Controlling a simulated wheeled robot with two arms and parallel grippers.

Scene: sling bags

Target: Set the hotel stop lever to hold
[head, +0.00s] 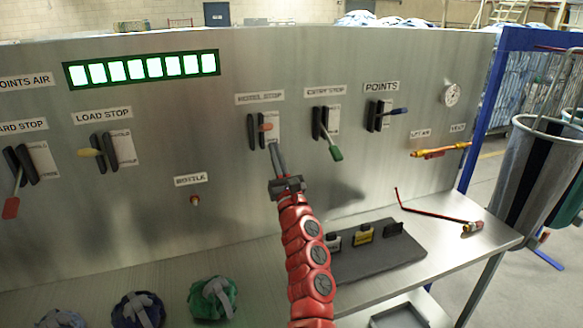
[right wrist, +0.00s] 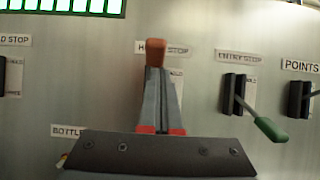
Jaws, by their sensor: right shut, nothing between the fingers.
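The hotel stop lever has an orange handle (head: 265,127) and sits between dark guides on the metal panel (head: 180,130), under the "HOTEL STOP" label (head: 259,97). The handle stands roughly level in the head view. My right gripper (head: 274,147) is shut and empty, with its fingertips just below the handle. In the right wrist view the orange handle (right wrist: 156,54) shows right above the shut fingertips (right wrist: 156,70); I cannot tell whether they touch. The fingers hide the lower part of the lever's plate and its lettering. My left gripper is out of view.
The entry stop lever with a green handle (head: 336,153) hangs down close on the right, then the blue points lever (head: 398,111). The yellow load stop lever (head: 90,153) is to the left. Below, a shelf (head: 150,262) holds several cloth bundles and a dark tray (head: 385,252).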

